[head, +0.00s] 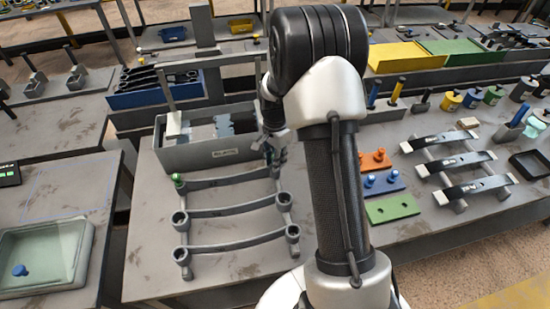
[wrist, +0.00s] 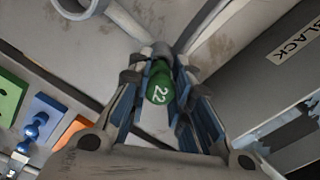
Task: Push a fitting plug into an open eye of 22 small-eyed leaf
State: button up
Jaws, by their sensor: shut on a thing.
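My gripper (wrist: 160,85) is shut on a green plug (wrist: 158,88) marked 22. In the head view my gripper (head: 273,150) is over the right end of the farthest leaf, and the plug is hard to make out there. In the wrist view a grey round eye (wrist: 157,51) lies just beyond the plug; whether they touch is unclear. The farthest leaf (head: 228,180) has a green plug (head: 178,180) in its left eye. Two more grey leaves (head: 235,210) (head: 238,243) lie in front, with open eyes. No leaf number is readable.
A grey bin (head: 205,158) labelled BLACK stands behind the leaves. To the right are an orange plate (head: 366,160), a blue plate (head: 379,190) with plugs and a green plate (head: 393,208) with empty holes. Dark leaves (head: 455,162) lie farther right. A tray (head: 85,262) holds a blue plug.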

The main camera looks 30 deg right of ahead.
jog(key=shift+f+b, duration=0.4)
jog(key=shift+f, duration=0.25)
jog(key=o, duration=0.9)
jog(key=shift+o, duration=0.5)
jog(key=o, duration=0.4)
jog(key=shift+r, duration=0.1)
jog(key=shift+r+p, duration=2.5)
jog(key=shift+r, duration=0.95)
